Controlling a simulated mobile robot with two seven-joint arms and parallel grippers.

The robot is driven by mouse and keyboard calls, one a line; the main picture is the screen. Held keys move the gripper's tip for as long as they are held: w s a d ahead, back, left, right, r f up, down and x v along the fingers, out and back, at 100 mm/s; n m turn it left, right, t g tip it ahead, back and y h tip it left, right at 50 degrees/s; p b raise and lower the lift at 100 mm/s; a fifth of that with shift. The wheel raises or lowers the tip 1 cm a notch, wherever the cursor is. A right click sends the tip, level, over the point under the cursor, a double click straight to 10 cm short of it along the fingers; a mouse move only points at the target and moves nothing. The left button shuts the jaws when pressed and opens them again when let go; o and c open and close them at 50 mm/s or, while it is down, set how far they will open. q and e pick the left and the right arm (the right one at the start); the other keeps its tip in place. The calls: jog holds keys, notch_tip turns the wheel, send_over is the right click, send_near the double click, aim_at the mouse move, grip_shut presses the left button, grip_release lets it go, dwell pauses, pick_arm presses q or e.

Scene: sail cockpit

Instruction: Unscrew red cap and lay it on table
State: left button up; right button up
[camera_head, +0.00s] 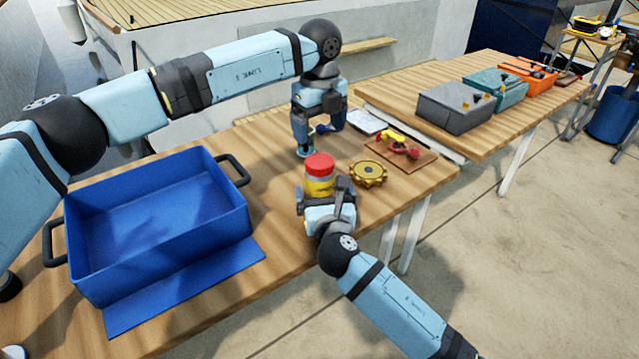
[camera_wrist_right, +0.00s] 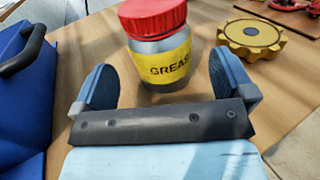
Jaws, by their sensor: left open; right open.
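The red cap (camera_head: 319,164) sits on top of the grease jar (camera_head: 319,186), which stands upright on the wooden table (camera_head: 285,268). In the right wrist view the cap (camera_wrist_right: 152,16) is on the jar (camera_wrist_right: 165,62), whose yellow label reads "GREASE" in part. My right gripper (camera_head: 326,188) is open at the jar; in its wrist view the fingers (camera_wrist_right: 162,88) are spread with the jar just ahead, between or beyond the tips. My left gripper (camera_head: 317,140) is open, pointing down above the table behind the jar, apart from the cap.
A blue bin (camera_head: 160,272) with black handles stands left on a blue mat (camera_head: 190,295). A gold gear (camera_head: 368,173) lies right of the jar. A board with red and yellow parts (camera_head: 400,152) lies behind it. A second table (camera_head: 440,133) holds several boxes.

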aim_at(322, 187)
jog(key=shift+w+a, duration=0.15)
jog(key=shift+w, duration=0.75)
jog(key=shift+w+a, duration=0.15)
jog(key=shift+w, duration=0.75)
